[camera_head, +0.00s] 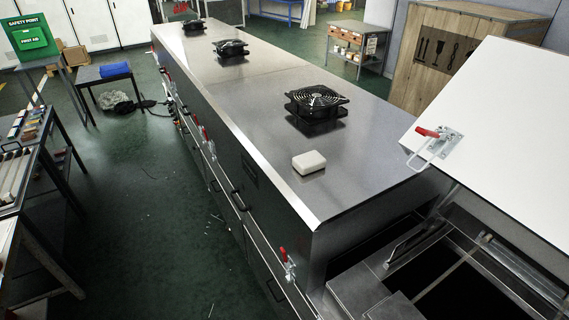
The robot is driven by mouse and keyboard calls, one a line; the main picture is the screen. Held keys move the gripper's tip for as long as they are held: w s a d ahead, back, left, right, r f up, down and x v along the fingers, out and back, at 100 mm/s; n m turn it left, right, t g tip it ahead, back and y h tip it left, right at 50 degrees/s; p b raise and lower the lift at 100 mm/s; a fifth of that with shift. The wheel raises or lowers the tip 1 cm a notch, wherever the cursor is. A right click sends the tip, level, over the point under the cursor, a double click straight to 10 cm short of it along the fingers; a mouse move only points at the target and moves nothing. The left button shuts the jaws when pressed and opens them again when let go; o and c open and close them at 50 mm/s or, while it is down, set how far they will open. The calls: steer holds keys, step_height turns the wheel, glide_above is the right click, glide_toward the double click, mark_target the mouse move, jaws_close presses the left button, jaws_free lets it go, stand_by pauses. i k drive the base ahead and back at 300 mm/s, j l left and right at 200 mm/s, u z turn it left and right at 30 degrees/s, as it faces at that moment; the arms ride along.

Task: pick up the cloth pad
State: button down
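A small off-white pad-like block (309,162) with rounded edges lies flat on the steel top of the long dryer (255,95), near its front end. It looks like the cloth pad, though its material cannot be told for sure. Nothing touches or covers it. A folded blue item (115,70), perhaps cloth, lies on a low dark table at the back left. My gripper is not in view.
Black fans (316,103) stand on the dryer top, the nearest just behind the pad. A raised white panel (510,125) with a red-handled clamp (432,140) slants at the right above an open bay. Red clamps (287,264) line the dryer's left side. Green floor lies open at left.

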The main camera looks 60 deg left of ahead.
mark_target(307, 162)
steer(key=u, duration=2.15)
steer(key=i+j+z, duration=0.2)
steer(key=i+j, duration=0.25)
steer(key=i+j+z, duration=0.15)
steer(key=i+j, duration=0.35)
steer(key=i+j+z, duration=0.2)
steer(key=i+j, duration=0.2)
steer(key=j, duration=0.2)
